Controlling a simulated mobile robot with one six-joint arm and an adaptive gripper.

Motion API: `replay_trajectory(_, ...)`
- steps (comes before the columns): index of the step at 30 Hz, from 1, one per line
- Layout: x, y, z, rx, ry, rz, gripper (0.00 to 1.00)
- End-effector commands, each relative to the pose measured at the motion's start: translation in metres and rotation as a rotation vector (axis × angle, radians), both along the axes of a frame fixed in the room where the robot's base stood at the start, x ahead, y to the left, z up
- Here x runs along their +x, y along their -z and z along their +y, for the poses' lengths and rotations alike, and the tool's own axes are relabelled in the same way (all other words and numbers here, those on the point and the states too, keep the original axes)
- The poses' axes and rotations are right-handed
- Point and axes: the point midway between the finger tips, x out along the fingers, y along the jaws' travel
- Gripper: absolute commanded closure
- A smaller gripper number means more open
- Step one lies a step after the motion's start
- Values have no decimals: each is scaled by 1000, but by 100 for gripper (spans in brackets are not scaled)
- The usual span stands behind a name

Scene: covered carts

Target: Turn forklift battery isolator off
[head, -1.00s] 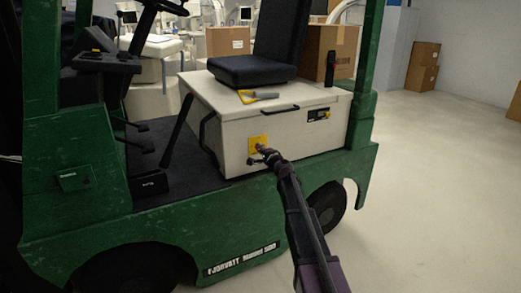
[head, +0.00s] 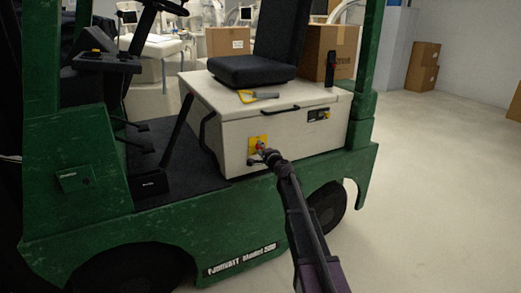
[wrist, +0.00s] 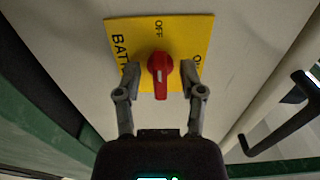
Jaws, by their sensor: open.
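The battery isolator is a red rotary knob (wrist: 161,72) on a yellow plate (wrist: 120,35) with black lettering. In the wrist view, OFF reads above the knob, a partly hidden BAT label is at left, and a cut-off label starting with O is at right. The knob's narrow grip points down toward my gripper, with a pale line on it. My gripper (wrist: 160,84) is open, one finger on each side of the knob. I cannot tell whether either finger touches it. In the head view the plate (head: 254,143) is on the cream battery cover, with my gripper (head: 264,153) in front.
The green forklift (head: 200,220) fills the left and middle. A yellow-handled tool (head: 259,96) lies on the cream cover (head: 190,84) below the black seat (head: 250,70). A black handle (wrist: 285,112) is right of the plate. Floor at right is open.

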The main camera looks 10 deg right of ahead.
Motion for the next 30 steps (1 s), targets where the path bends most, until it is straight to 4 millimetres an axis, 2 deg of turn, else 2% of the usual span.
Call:
replay_trajectory(5,-4,0,-1,0,0,0,49)
replay_trajectory(11,-20,0,-6,0,1,0,49)
replay_trajectory(24,-85,0,-27,0,1,0,49)
replay_trajectory(30,-106,0,-34,0,1,0,49)
